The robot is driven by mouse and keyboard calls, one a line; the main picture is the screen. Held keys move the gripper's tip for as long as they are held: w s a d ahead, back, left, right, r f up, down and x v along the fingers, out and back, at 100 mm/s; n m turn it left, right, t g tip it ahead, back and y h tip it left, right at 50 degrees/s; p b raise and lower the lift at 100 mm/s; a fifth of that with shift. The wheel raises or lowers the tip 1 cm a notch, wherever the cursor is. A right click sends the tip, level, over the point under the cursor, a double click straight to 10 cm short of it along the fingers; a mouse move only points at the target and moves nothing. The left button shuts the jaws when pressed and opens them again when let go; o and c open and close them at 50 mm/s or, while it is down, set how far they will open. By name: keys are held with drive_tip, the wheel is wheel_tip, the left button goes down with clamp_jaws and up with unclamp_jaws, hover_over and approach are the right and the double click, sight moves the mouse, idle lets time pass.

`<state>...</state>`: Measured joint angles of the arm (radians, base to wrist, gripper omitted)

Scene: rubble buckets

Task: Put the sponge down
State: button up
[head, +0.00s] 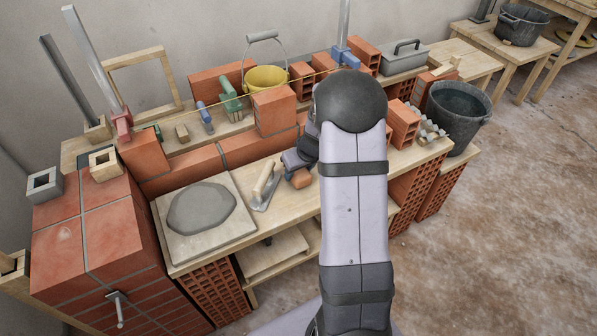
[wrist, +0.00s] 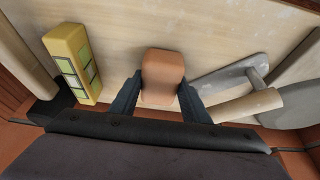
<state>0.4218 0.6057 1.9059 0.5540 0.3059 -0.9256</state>
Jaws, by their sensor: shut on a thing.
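The sponge (wrist: 162,68) is an orange-brown block with rounded edges. In the wrist view it sits between the two dark fingers of my gripper (wrist: 160,86), which is shut on it. In the head view the sponge (head: 301,179) shows just below my gripper (head: 298,168), close over the wooden bench top (head: 232,243). I cannot tell whether its underside touches the wood. My arm hides the bench to the right of it.
A trowel (head: 265,187) with a wooden handle lies just left of the sponge; it is at right in the wrist view (wrist: 250,105). A mortar board (head: 168,248) lies farther left. A yellow level (wrist: 72,62) is on the sponge's other side. Bricks (head: 273,112) line the back.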

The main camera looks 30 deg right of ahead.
drive_tip(key=shift+f, duration=0.2)
drive_tip(key=o, duration=1.1)
drive_tip(key=shift+r, duration=0.1)
drive_tip(key=shift+r, duration=0.15)
drive_tip(key=shift+r, duration=0.2)
drive_tip(key=p+v, duration=0.1)
drive_tip(key=v, duration=1.1)
drive_tip(key=s+a+f+g, duration=0.1)
drive_tip(key=s+a, duration=0.4)
drive_tip(key=s, duration=0.1)
drive_tip(key=s+a+g, duration=0.2)
drive_tip(key=s+a, duration=0.4)
drive_tip(key=s, duration=0.1)
drive_tip(key=s+a+f+g, duration=0.1)
drive_tip(key=s+a, duration=0.4)
drive_tip(key=s, duration=0.2)
drive_tip(key=shift+a+f+g, duration=0.3)
drive_tip(key=shift+f, duration=0.05)
